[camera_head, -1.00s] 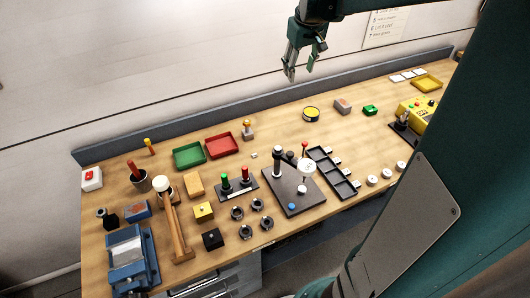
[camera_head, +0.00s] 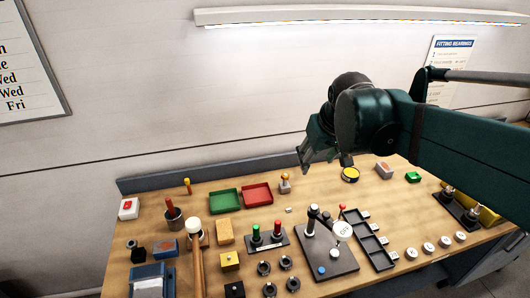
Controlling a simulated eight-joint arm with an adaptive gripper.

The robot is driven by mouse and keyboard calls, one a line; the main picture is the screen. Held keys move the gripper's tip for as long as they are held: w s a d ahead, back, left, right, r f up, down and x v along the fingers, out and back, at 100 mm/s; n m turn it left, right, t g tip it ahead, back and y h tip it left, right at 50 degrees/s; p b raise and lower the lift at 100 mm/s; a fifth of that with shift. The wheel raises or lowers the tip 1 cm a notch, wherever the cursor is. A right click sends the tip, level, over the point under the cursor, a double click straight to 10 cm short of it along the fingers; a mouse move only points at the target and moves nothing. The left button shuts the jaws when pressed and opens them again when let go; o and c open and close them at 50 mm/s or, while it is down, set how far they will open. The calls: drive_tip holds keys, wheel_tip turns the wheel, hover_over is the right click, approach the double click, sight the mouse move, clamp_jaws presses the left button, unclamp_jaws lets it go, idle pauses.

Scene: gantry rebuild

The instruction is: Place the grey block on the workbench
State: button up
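A grey block (camera_head: 384,170) with a reddish-brown side lies on the far right part of the wooden workbench (camera_head: 330,188), between a round yellow-topped item and a green one. My gripper (camera_head: 325,166) is in the air, left of the grey block in the picture, above the back part of the bench. Its fingers are apart, pointing down, and nothing shows between them. My forearm crosses the right of the view and hides part of the far right of the bench.
Green (camera_head: 224,201) and red (camera_head: 257,195) trays lie at the back. A black plate with a post (camera_head: 330,252) and a black divided tray (camera_head: 368,240) stand in the middle. A hammer (camera_head: 197,260) and a blue vise (camera_head: 152,280) are at left. Bare wood lies around the small back items.

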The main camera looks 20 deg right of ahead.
drive_tip(key=s+a+f+t, duration=0.1)
drive_tip(key=s+a+f, duration=0.2)
drive_tip(key=s, duration=0.3)
drive_tip(key=s+a+f+y, duration=0.1)
drive_tip(key=s+a+f, duration=0.1)
drive_tip(key=s+a, duration=0.4)
drive_tip(key=shift+s+f+t, duration=0.4)
drive_tip(key=shift+s, duration=0.05)
